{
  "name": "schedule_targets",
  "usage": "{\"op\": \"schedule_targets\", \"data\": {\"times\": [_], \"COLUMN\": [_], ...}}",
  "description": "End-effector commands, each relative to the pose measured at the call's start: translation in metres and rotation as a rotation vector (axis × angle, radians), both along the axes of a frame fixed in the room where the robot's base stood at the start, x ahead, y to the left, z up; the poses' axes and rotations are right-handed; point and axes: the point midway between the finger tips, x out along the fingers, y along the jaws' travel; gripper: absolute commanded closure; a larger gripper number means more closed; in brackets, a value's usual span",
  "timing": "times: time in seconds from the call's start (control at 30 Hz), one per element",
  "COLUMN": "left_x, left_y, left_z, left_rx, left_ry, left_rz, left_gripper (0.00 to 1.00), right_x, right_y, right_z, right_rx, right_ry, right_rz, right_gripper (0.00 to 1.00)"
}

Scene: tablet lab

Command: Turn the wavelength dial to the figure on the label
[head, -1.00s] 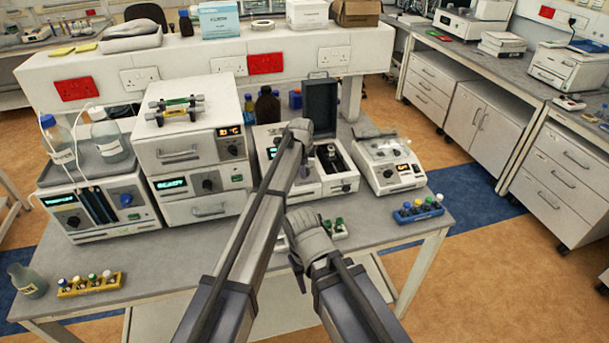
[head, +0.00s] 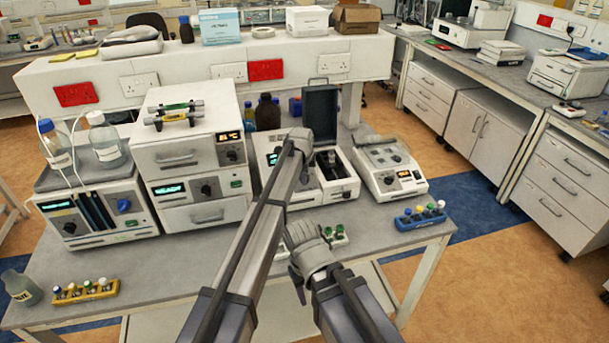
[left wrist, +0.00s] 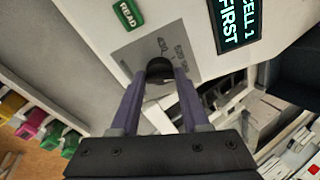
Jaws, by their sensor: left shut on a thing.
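The instrument with the raised dark lid (head: 321,110) stands mid-bench in the head view. Its pale front shows in the left wrist view with a green READ button (left wrist: 128,14) and a screen (left wrist: 233,22) reading CELL 1 FIRST. My left gripper (left wrist: 160,75) is shut on the black dial (left wrist: 160,66) on that front. In the head view my left gripper (head: 299,138) covers the dial. My right gripper (head: 305,240) hangs in front of the bench; its jaws are unclear. I see no readable figure on a label.
A small instrument (head: 388,165) stands to the right and stacked white units (head: 200,160) to the left. A blue vial rack (head: 420,220) and a yellow one (head: 86,292) lie near the front edge. Green-capped vials (head: 335,234) sit behind my right gripper.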

Motion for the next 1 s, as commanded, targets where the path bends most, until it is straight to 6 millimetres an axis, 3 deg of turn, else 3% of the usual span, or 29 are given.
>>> {"op": "schedule_targets", "data": {"times": [0.17, 0.57, 1.0], "left_x": [-0.0001, -0.0010, -0.0029], "left_y": [-0.0001, 0.0001, 0.0000], "left_z": [0.0000, -0.0006, -0.0016], "left_rx": [0.000, -0.026, -0.158], "left_ry": [0.000, -0.004, -0.028], "left_rz": [0.000, 0.059, 0.361], "left_gripper": [1.00, 1.00, 1.00], "right_x": [0.0000, 0.0000, 0.0000], "right_y": [0.0000, 0.0000, 0.0000], "right_z": [0.0000, -0.0014, -0.0068], "right_rx": [0.000, 0.000, 0.000], "right_ry": [0.000, 0.000, 0.000], "right_rz": [0.000, 0.000, 0.000], "right_gripper": [0.50, 0.50, 0.50]}}
